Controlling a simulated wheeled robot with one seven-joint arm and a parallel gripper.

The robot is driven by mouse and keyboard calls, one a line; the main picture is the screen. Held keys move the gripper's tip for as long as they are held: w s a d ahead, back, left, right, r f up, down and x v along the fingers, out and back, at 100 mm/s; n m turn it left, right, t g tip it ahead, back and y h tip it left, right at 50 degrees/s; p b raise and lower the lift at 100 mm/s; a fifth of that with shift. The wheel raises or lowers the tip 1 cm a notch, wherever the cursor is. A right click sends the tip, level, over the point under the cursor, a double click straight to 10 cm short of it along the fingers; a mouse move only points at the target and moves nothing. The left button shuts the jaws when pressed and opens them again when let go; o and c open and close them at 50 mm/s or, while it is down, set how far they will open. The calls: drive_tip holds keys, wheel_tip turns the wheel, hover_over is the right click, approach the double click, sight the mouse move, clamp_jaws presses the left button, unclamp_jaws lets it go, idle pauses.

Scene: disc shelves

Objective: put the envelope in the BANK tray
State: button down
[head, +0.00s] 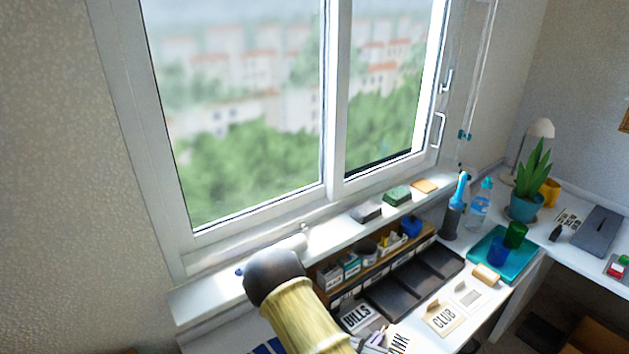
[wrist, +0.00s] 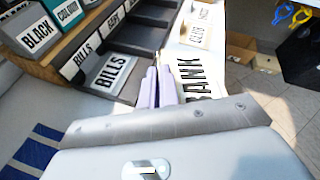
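The white envelope marked BANK (wrist: 196,88) shows beside my fingers in the wrist view. In the head view only its end, reading NK (head: 400,343), shows at the bottom edge. My gripper (wrist: 158,90) has its pale lilac fingers close together at the envelope's left edge, and appears shut on it. It also shows at the bottom of the head view (head: 377,339). A row of dark trays (head: 395,298) lies to the left and beyond. A BILLS envelope (wrist: 111,75) lies in the nearest tray. The label of the tray after it is too small to read surely.
A CLUB envelope (head: 443,317) and another pale envelope (head: 467,295) lie on the white desk. A wooden organizer (head: 325,278) with boxes stands behind the trays. A teal tray (head: 489,262) with cups is at the right. The window sill is behind.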

drive_tip(key=shift+s+a+f+n+t+y, duration=0.1)
drive_tip(key=shift+a+n+t+y, duration=0.15)
drive_tip(key=shift+n+y, duration=0.2)
drive_tip(key=shift+s+a+f+n+t+y, duration=0.1)
drive_tip(key=shift+n+t+y, duration=0.15)
drive_tip(key=shift+n+y, duration=0.2)
drive_tip(key=shift+f, duration=0.1)
drive_tip(key=f+n+y, duration=0.1)
drive_tip(key=w+f+n+t+y, duration=0.1)
drive_tip(key=y, duration=0.1)
drive_tip(key=f+n+y, duration=0.1)
drive_tip(key=n, duration=0.1)
drive_tip(key=shift+w+d+f+t+y, duration=0.15)
drive_tip(key=shift+w+d+t+y, duration=0.15)
drive_tip(key=shift+w+y, duration=0.1)
drive_tip(key=shift+s+a+f+n+y, duration=0.15)
drive_tip(key=shift+a+f+n+y, duration=0.15)
drive_tip(key=shift+f+n+y, duration=0.5)
drive_tip(key=shift+r, duration=0.1)
